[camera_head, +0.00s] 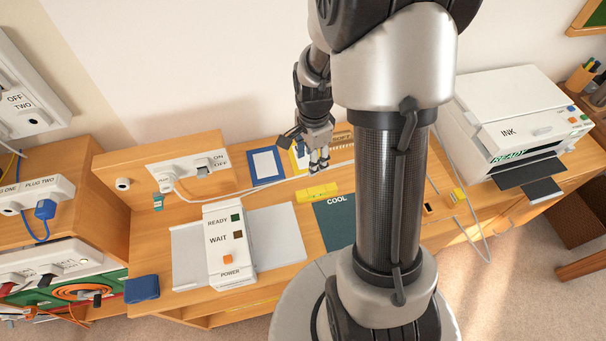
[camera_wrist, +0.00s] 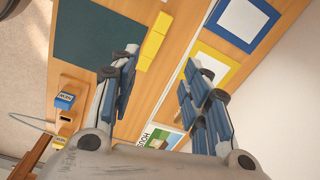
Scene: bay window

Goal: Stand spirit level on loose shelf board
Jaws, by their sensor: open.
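A short yellow bar, which looks like the spirit level (camera_head: 316,192), lies on the wooden surface just behind the dark green COOL mat (camera_head: 335,222). The yellow bar (camera_wrist: 153,43) also shows in the wrist view, beside the green mat (camera_wrist: 80,30). My gripper (camera_head: 318,164) is above the surface, behind the bar in the head view. In the wrist view my gripper (camera_wrist: 168,78) is open, its fingers wide apart with nothing between them. The bar lies beyond the fingertips, apart from them. I cannot single out the loose shelf board from the other wood.
A white READY/WAIT machine (camera_head: 229,245) stands on a grey sheet (camera_head: 278,235) at left. A blue-framed card (camera_head: 266,166) and a yellow-framed card (camera_wrist: 210,68) lie near the wall. A white printer (camera_head: 515,110) stands at right. A pale cable or strip crosses behind the bar.

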